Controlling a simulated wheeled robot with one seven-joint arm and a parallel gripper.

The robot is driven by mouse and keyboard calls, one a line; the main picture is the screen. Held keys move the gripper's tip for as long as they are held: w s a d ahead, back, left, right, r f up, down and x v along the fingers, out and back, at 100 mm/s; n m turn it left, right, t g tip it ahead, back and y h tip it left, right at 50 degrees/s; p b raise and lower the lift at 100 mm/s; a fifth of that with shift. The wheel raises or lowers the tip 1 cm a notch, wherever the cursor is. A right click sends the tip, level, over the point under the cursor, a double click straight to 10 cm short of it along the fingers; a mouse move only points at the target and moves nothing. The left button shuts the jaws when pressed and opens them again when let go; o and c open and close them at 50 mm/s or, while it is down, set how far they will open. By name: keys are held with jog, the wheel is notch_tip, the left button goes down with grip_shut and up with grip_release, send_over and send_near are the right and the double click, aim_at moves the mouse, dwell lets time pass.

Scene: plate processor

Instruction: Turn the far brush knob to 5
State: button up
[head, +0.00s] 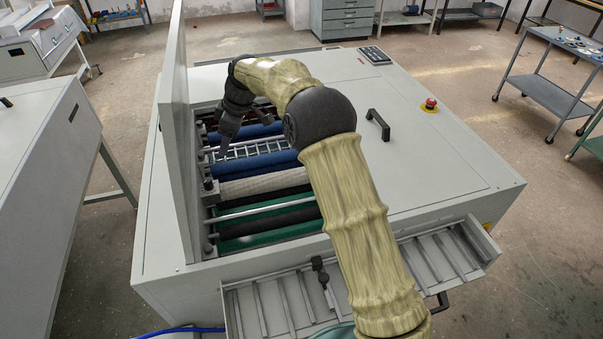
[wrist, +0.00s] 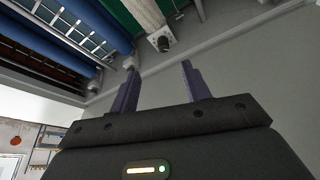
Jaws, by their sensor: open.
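The plate processor's open bay shows several rollers, with dark knob-like parts along its left side. One such dark part (head: 208,184) is by the pale roller, and another (head: 208,248) is nearer the front. I cannot tell for certain which is the far brush knob, and no dial numbers are readable. My gripper (head: 222,152) hangs over the left of the bay, near the blue rollers. In the wrist view my gripper (wrist: 160,70) has its two purple fingers apart with nothing between them. A grey end block with a dark round face (wrist: 163,43) lies beyond the fingertips.
The raised lid (head: 174,130) stands upright along the bay's left side, close to my gripper. The cover (head: 430,150) with a black handle (head: 378,125) and red stop button (head: 430,104) is at right. A feed tray (head: 265,310) is in front.

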jog(key=s+d+f+m+t+h+b, duration=0.1)
jog(key=s+d+m, duration=0.3)
jog(key=d, duration=0.5)
jog(key=s+d+f+m+h+b, duration=0.1)
jog(key=s+d+m, duration=0.4)
jog(key=d, duration=0.5)
jog(key=shift+s+f+t+h+b, duration=0.35)
jog(key=shift+f+t+b, duration=0.1)
jog(key=shift+f, duration=0.2)
jog(key=s+d+f+m, duration=0.1)
jog(key=s+d+m, duration=0.1)
jog(key=s+d, duration=0.2)
jog(key=s+d+f+m+h, duration=0.1)
jog(key=s+d+m, duration=0.2)
jog(key=s, duration=0.6)
jog(key=s+d+f+m, duration=0.1)
jog(key=s+d+m, duration=0.1)
jog(key=s+d, duration=0.3)
jog(key=shift+s+d+f+m+t+h, duration=0.1)
jog(key=shift+s+d+m+t+h, duration=0.25)
jog(key=shift+s, duration=0.35)
jog(key=shift+c, duration=0.6)
